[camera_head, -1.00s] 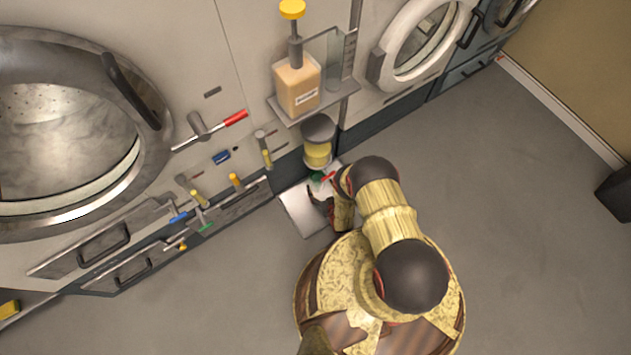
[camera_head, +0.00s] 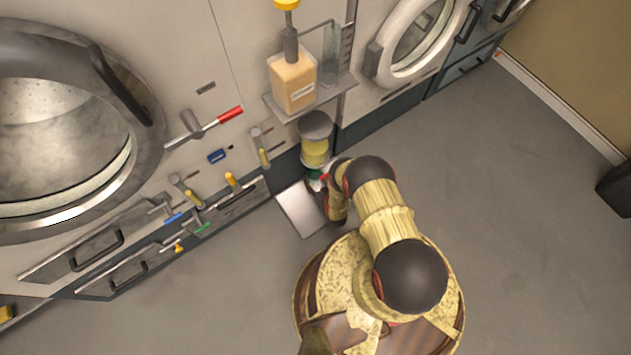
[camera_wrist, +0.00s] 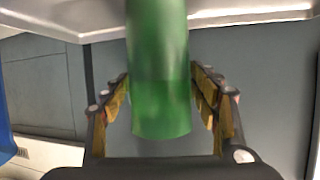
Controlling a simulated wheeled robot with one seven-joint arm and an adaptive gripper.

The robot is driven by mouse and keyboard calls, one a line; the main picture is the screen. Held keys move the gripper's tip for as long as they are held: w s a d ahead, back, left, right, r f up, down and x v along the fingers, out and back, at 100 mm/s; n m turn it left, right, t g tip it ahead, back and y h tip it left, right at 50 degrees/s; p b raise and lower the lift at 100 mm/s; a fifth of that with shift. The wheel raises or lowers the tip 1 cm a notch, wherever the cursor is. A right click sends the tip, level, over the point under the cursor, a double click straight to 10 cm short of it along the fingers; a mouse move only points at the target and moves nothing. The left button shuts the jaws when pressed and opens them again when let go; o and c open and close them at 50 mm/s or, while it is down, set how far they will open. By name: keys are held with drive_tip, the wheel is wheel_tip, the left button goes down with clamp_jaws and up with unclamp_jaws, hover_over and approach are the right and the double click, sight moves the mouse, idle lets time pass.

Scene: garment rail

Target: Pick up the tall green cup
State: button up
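The tall green cup (camera_wrist: 160,85) fills the middle of the wrist view, with its upper part cut off by the top edge. My gripper (camera_wrist: 160,90) has one finger on each side of the cup, and narrow gaps seem to show beside it. Whether the fingertips touch the cup is unclear. In the head view, only a small bit of green cup (camera_head: 315,175) shows beside my gripper (camera_head: 318,186), close to a light flat tray (camera_head: 300,210). My arm hides most of it.
A shelf (camera_head: 310,100) carries a yellow-topped pump bottle (camera_head: 293,82). Below it is a round-lidded yellow container (camera_head: 315,150), close to my gripper. Several handled levers stick out from the machine front at left.

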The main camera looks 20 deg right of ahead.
drive_tip(key=c, duration=1.1)
drive_tip(key=shift+c, duration=0.8)
drive_tip(key=shift+w+r, duration=0.1)
drive_tip(key=shift+r, duration=0.1)
